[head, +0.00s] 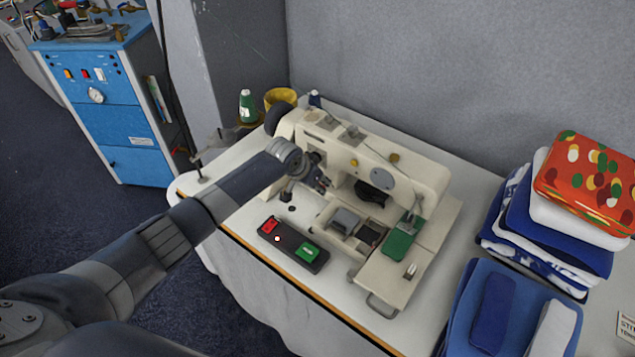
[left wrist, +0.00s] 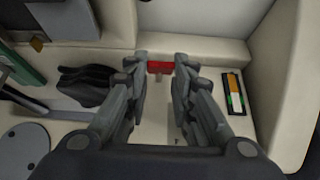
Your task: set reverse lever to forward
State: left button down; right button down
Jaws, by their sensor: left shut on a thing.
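The cream sewing machine (head: 425,180) stands on the white table. The reverse lever shows in the left wrist view as a small red tab (left wrist: 160,67) on the machine's body. My left gripper (head: 320,182) reaches in from the left to the machine's front, near its left end. A small letter F is marked on the cream panel below the tab in that view. In the head view the gripper hides the lever. My right gripper is out of view.
A black switch box (head: 290,246) with red and green buttons lies on the table in front of the machine. Folded cloth stacks (head: 555,235) stand to the right. A green thread spool (head: 247,106) and a yellow cup (head: 280,98) stand behind left.

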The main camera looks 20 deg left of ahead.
pick_arm(q)
jog(key=c, duration=1.4)
grip_release()
jog(key=shift+o, duration=0.2)
jog(key=v, duration=1.2)
